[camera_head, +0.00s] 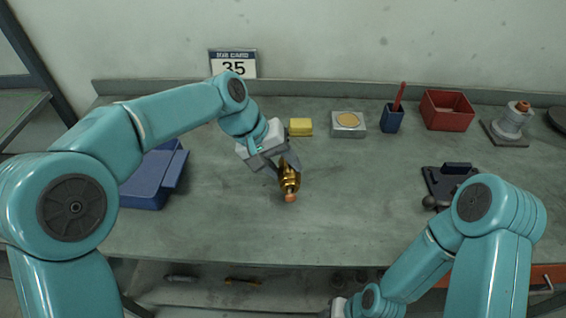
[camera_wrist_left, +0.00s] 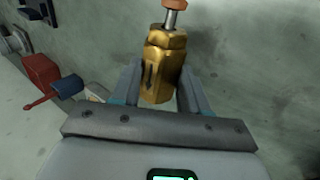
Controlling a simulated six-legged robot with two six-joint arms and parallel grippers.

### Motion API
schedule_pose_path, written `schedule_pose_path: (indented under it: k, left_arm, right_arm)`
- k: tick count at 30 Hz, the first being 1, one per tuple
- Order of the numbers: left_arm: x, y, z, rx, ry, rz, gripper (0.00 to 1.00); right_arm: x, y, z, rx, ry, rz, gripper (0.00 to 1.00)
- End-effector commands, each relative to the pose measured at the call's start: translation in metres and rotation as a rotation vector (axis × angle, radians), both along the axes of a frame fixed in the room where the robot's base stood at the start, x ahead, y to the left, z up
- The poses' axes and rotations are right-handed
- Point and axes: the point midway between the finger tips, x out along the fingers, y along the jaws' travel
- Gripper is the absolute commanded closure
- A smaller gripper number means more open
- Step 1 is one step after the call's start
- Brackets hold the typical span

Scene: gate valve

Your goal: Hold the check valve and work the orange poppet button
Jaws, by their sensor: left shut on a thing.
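The brass check valve (camera_head: 289,178) is above the middle of the bench in the head view. My left gripper (camera_head: 283,168) is shut on it, with a finger on each side. In the left wrist view the valve (camera_wrist_left: 162,62) sits between the fingers of my left gripper (camera_wrist_left: 160,88), and a dark arrow mark shows on its body. The orange poppet button (camera_head: 290,198) points toward the bench's front edge. It also shows on a metal stem at the top of the left wrist view (camera_wrist_left: 174,4). My right arm is low at the right; its gripper is mostly cut off at the bottom edge.
A blue tray (camera_head: 150,185) lies left on the bench (camera_head: 240,225). Behind are a yellow block (camera_head: 301,127), a tin-like box (camera_head: 348,122), a blue cup (camera_head: 391,118) and a red bin (camera_head: 447,111). A dark fixture (camera_head: 446,183) is at right. The front middle is clear.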

Motion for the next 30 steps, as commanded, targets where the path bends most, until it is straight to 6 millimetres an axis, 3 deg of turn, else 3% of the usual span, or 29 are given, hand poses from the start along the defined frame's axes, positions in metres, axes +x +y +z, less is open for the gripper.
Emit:
schedule_pose_path:
  k: [30]
  left_arm:
    - [0.000, 0.000, -0.021, -0.001, -0.002, 0.001, 0.92]
  right_arm:
    - [0.001, 0.000, -0.016, 0.000, -0.001, -0.001, 0.57]
